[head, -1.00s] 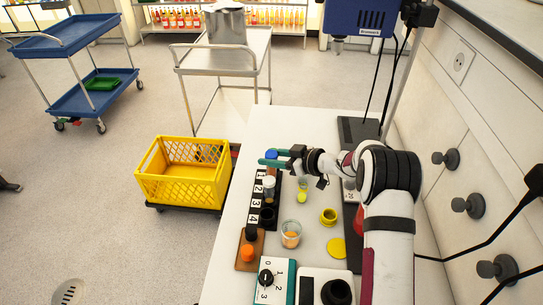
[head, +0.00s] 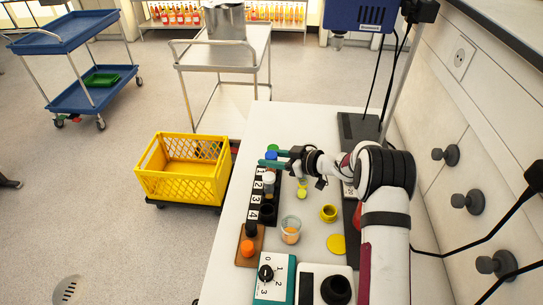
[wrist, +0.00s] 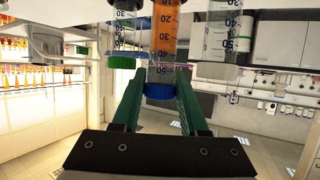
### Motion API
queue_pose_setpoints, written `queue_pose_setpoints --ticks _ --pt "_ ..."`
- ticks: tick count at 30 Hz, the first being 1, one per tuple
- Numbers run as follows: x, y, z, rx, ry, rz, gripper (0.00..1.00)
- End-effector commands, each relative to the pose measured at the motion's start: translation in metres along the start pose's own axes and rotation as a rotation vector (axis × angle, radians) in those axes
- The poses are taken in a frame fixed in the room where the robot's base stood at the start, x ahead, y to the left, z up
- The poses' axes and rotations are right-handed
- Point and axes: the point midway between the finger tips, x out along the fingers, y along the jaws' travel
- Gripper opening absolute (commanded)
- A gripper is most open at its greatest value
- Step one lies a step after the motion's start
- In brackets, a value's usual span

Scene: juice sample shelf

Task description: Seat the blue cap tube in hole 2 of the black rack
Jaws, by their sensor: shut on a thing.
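The blue cap tube, orange inside, shows in the wrist view (wrist: 164,40) with its blue cap between the green fingers of my gripper (wrist: 160,97). The gripper is shut on it. In the head view my gripper (head: 271,157) reaches left over the far end of the black rack (head: 267,221), by label 1, with the blue cap between its fingers. The fingers hide the tube's lower end there, so I cannot tell whether it is in a hole. A white-capped tube (head: 269,178) stands in the rack just nearer than the gripper.
A green-capped tube (wrist: 122,61) and a clear tube (wrist: 219,45) flank the held tube in the wrist view. A beaker (head: 291,229), a yellow ring (head: 329,213) and a yellow disc (head: 336,244) lie right of the rack. A dial box (head: 273,278) is nearer.

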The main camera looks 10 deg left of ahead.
Motion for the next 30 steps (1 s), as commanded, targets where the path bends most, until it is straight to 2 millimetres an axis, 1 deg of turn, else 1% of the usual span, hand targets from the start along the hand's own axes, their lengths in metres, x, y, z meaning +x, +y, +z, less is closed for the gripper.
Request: queue_pose_setpoints --ticks 9,23,30 --pt "0.003 0.000 0.006 -0.001 0.000 0.000 0.00" --pt "0.003 0.000 0.007 -0.001 0.000 0.000 0.00" --pt "0.005 -0.001 0.013 0.000 -0.001 -0.001 0.00"
